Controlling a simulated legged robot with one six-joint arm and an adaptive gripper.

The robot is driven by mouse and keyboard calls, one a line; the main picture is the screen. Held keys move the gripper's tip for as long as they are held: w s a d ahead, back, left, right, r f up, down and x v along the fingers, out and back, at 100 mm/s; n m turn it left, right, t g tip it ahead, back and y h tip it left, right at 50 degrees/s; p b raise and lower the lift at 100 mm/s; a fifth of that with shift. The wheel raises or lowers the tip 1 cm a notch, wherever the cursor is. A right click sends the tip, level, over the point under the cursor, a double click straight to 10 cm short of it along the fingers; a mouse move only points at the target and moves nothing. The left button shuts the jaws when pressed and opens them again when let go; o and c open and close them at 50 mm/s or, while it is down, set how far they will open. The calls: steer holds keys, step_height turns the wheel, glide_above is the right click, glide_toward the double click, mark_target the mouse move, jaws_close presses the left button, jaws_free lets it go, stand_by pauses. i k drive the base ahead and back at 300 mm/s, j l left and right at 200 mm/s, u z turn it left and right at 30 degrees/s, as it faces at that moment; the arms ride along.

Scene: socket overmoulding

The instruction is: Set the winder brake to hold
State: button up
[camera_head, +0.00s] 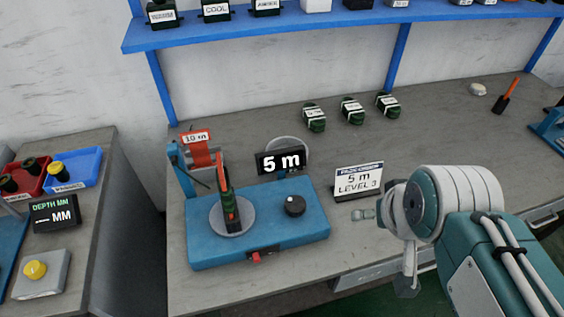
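The winder (300,232) is a blue box on the bench, with a grey disc (240,227) holding a dark green coil and an upright red-and-black part. A black knob (294,205) sits at its right, and a display (280,161) behind reads "5 m". On the front edge is a black plate with a small red lever (256,257), toward the plate's left; I take this for the brake, but no marking is readable. My gripper (385,250) is right of the winder, apart from it. Its two fingers look spread and empty.
Several wrapped green coils (352,110) lie behind. A red "10 m" tag (197,137) hangs at the winder's back left. A blue shelf (340,28) spans above. The left bench holds trays (78,173) and a yellow button (36,269).

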mark_target(256, 257)
steer(key=k+j+u, duration=0.1)
steer(key=u, duration=0.95)
